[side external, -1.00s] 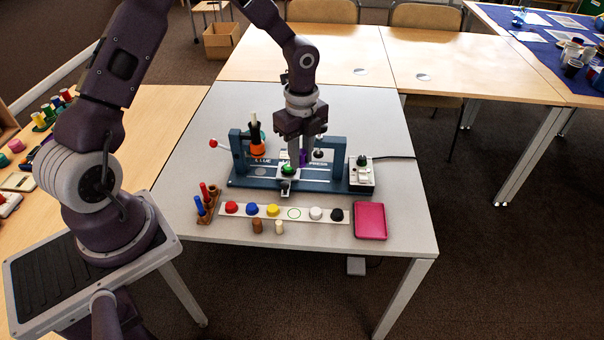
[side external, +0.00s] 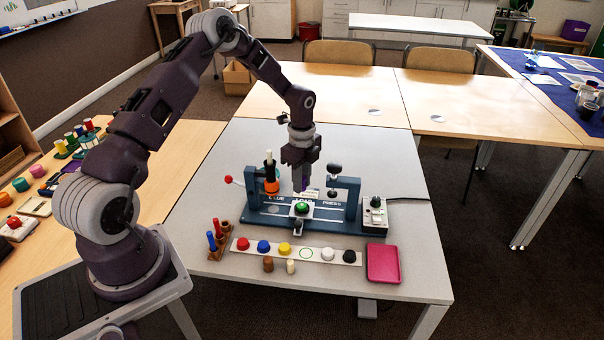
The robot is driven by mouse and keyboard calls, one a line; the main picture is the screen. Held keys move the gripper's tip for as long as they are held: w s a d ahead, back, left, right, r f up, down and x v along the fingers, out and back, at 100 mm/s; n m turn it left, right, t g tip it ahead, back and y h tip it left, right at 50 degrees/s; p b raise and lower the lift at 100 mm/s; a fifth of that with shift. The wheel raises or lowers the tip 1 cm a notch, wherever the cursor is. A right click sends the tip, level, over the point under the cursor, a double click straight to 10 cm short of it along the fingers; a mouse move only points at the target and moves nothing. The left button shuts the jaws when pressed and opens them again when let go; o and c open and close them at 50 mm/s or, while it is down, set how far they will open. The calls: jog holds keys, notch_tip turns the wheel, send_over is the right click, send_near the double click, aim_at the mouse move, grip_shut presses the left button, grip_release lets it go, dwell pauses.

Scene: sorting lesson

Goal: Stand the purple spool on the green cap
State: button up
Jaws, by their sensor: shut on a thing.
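The green cap (side external: 302,207) sits on the small pale holder at the middle front of the blue press fixture (side external: 265,218). My gripper (side external: 300,187) points down just behind and above the cap in the picture. It is shut on the purple spool (side external: 305,185), of which only a small part shows between the fingers. The fingers hide the rest. I cannot tell from this view whether the spool touches the cap or is still apart from it.
A switch box (side external: 375,215) is at the fixture's right end. In front lie a strip of coloured caps (side external: 306,254) and a pink tray (side external: 383,264).

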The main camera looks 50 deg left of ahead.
aim_at(301, 205)
jog(key=shift+f, duration=2.7)
jog(key=shift+f, duration=0.3)
jog(key=o, duration=1)
jog(key=shift+o, duration=0.2)
jog(key=o, duration=0.4)
jog(key=shift+c, duration=0.2)
jog(key=shift+r, duration=0.1)
